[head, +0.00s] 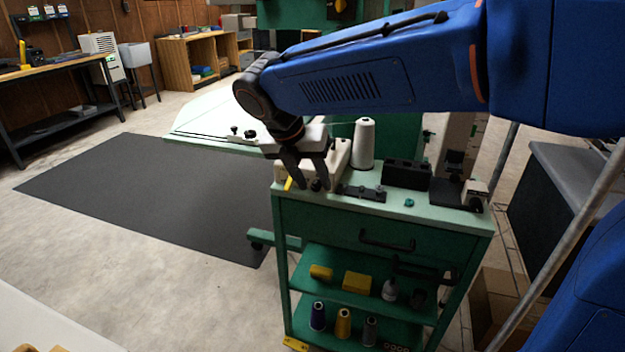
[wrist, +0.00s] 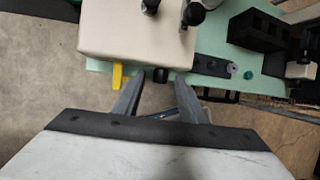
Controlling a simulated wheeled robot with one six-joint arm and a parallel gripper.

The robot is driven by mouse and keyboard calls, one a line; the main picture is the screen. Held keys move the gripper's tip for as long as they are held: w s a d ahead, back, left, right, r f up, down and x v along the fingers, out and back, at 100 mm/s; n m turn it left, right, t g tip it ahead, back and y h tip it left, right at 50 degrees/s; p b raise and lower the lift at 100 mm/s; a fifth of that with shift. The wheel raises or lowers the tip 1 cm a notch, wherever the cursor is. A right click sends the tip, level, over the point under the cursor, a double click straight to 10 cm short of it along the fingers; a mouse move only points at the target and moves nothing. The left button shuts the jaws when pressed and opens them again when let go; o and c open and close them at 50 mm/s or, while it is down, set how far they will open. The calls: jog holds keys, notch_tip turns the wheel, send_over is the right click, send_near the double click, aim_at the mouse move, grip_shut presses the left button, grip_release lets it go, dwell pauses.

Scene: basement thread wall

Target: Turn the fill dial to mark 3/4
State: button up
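A cream winder box (wrist: 120,28) sits at the left end of the green cart top; it also shows in the head view (head: 341,158), partly behind my gripper. A small dark knob (wrist: 160,75), which looks like the fill dial, sticks out of its near face. In the head view the dial (head: 316,185) is small and dark. Its marks and pointer are too small to read. A yellow lever (wrist: 118,76) is left of it. My gripper (wrist: 164,80) is open, with the dial between its fingertips in the wrist view. In the head view the gripper (head: 308,179) hangs at the box's front. Contact is unclear.
On the cart top (head: 418,205) stand a white thread cone (head: 363,143), a black bracket (head: 363,192), a black block (head: 402,174) and a small dark stand (head: 460,194). A dark mat (head: 150,190) covers open floor at left.

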grip_shut()
jog(key=shift+d+y, duration=0.15)
jog(key=shift+y, duration=0.15)
jog(key=shift+s+d+m+t+y, duration=0.15)
jog(key=shift+d+t+y, duration=0.1)
jog(key=shift+y, duration=0.3)
jog(key=shift+w+d+m+t+y, duration=0.15)
jog(key=shift+t+y, duration=0.1)
jog(key=shift+y, duration=0.3)
jog(key=shift+s+d+m+t+y, duration=0.15)
jog(key=shift+t+y, duration=0.1)
jog(key=shift+y, duration=0.35)
jog(key=shift+s+d+m+t+y, duration=0.15)
jog(key=shift+t+y, duration=0.1)
jog(key=shift+y, duration=0.35)
jog(key=shift+d+f+m+t+y, duration=0.2)
jog(key=shift+t+y, duration=0.2)
jog(key=shift+y, duration=0.5)
jog(key=shift+d+f+m+t+y, duration=0.15)
jog(key=shift+t+y, duration=0.25)
jog(key=shift+y, duration=0.5)
jog(key=shift+a, duration=0.1)
jog(key=shift+s+f+m+t+y, duration=0.15)
jog(key=shift+m+t+y, duration=0.15)
jog(key=shift+y, duration=0.5)
